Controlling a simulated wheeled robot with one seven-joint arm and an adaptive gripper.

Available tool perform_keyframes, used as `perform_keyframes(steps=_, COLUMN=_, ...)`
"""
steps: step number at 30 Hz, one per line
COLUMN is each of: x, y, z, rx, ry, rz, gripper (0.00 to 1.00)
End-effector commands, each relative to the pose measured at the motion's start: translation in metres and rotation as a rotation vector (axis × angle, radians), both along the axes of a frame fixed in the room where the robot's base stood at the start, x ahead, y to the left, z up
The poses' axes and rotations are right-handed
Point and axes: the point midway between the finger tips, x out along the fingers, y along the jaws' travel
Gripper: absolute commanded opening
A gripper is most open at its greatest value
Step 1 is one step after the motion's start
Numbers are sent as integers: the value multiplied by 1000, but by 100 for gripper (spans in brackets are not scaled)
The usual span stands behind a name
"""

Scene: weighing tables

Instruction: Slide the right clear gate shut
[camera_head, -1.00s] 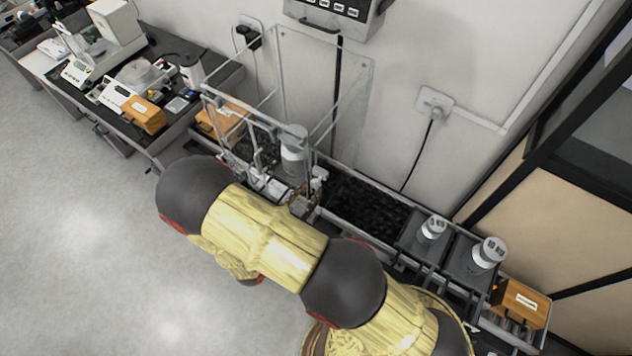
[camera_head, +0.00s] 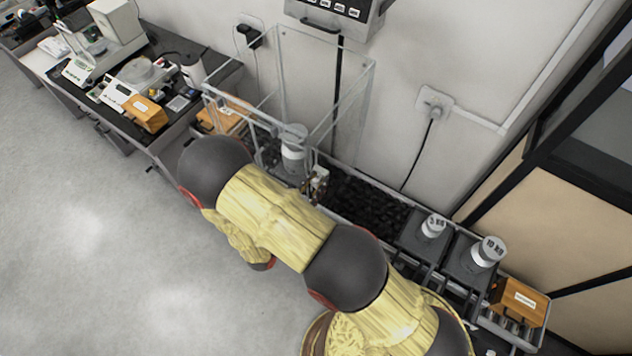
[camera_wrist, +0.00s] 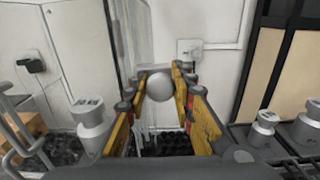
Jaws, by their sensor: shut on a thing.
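The clear weighing enclosure (camera_head: 278,65) stands against the wall, with thin grey frame edges. Its right clear gate (camera_head: 343,105) is a see-through panel on the right side; in the wrist view the clear panel (camera_wrist: 137,35) rises just behind my fingertips. My gripper (camera_head: 316,186) is low at the enclosure's right front corner, partly hidden by my arm. In the wrist view my gripper (camera_wrist: 160,88) is shut on a round pale grey knob (camera_wrist: 160,86) between its yellow fingers. The gate's lower edge and how far it stands open are hard to see. A grey weight (camera_head: 293,155) stands inside the enclosure; it also shows in the wrist view (camera_wrist: 91,125).
A tray of black granules (camera_head: 365,203) lies right of the enclosure. Beyond it stand two grey weights (camera_head: 432,228) (camera_head: 487,252) and an orange box (camera_head: 519,302). A wall socket (camera_head: 434,103) with a hanging cable is behind. Another bench (camera_head: 128,135) is at left.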

Motion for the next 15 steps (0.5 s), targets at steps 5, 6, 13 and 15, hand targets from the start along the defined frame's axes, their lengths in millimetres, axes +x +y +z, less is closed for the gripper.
perform_keyframes(steps=5, x=0, y=0, z=0, rx=0, ry=0, rz=0, gripper=3)
perform_keyframes(steps=6, x=0, y=0, z=0, rx=0, ry=0, rz=0, gripper=1)
perform_keyframes(steps=13, x=0, y=0, z=0, rx=1, ry=-1, rz=0, gripper=0)
perform_keyframes(steps=15, x=0, y=0, z=0, rx=1, ry=-1, rz=0, gripper=0)
